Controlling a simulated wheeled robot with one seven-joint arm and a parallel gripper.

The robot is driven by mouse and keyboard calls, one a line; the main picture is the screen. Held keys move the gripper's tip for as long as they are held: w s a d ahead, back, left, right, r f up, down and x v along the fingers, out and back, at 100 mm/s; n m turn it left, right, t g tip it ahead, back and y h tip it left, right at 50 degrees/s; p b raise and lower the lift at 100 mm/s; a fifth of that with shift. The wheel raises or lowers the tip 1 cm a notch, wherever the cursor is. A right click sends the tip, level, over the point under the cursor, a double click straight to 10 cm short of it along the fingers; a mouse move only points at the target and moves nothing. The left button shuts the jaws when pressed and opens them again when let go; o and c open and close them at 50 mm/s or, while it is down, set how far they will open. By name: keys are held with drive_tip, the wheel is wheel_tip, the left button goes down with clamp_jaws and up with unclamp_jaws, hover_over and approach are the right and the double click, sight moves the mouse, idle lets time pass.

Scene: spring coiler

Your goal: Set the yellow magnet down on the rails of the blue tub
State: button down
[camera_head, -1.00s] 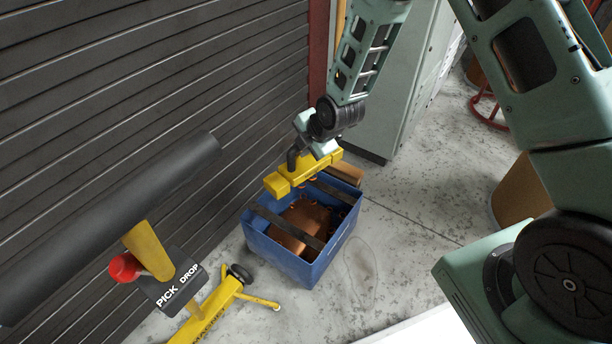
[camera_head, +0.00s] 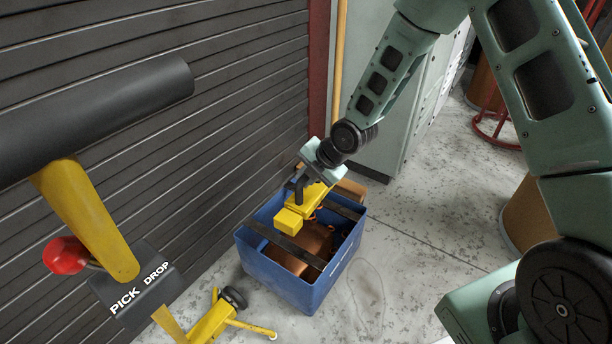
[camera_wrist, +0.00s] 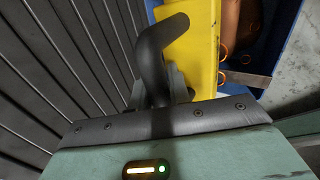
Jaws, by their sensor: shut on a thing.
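The yellow magnet (camera_head: 309,203) is a bar with a black handle (camera_head: 296,182). My gripper (camera_head: 299,177) is shut on that handle and holds the magnet over the blue tub (camera_head: 283,281). Two dark rails cross the tub, a front rail (camera_head: 284,243) and a back rail (camera_head: 340,208). The magnet spans from above the front rail toward the back rail; I cannot tell if it touches them. In the wrist view the black handle (camera_wrist: 155,60) rises beside the yellow magnet (camera_wrist: 190,50), and the tub's blue wall (camera_wrist: 272,45) shows at right.
Copper-coloured pieces (camera_head: 312,238) lie inside the tub. A yellow stand (camera_head: 85,215) with a red knob (camera_head: 66,255) and PICK/DROP plate (camera_head: 135,284) stands at left. A slatted dark wall (camera_head: 230,100) runs behind the tub.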

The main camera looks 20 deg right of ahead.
sight(306, 197)
drive_tip(key=shift+f+b, duration=2.7)
drive_tip(key=shift+f, duration=1.05)
drive_tip(key=shift+f+b, duration=0.35)
drive_tip(key=shift+f, duration=0.15)
drive_tip(key=c, duration=1.3)
unclamp_jaws()
drive_tip(key=shift+o, duration=0.3)
drive_tip(key=shift+f, duration=0.1)
drive_tip(key=p+v, duration=0.9)
drive_tip(key=v, duration=0.8)
drive_tip(key=shift+s+r, duration=0.15)
drive_tip(key=shift+r, duration=0.05)
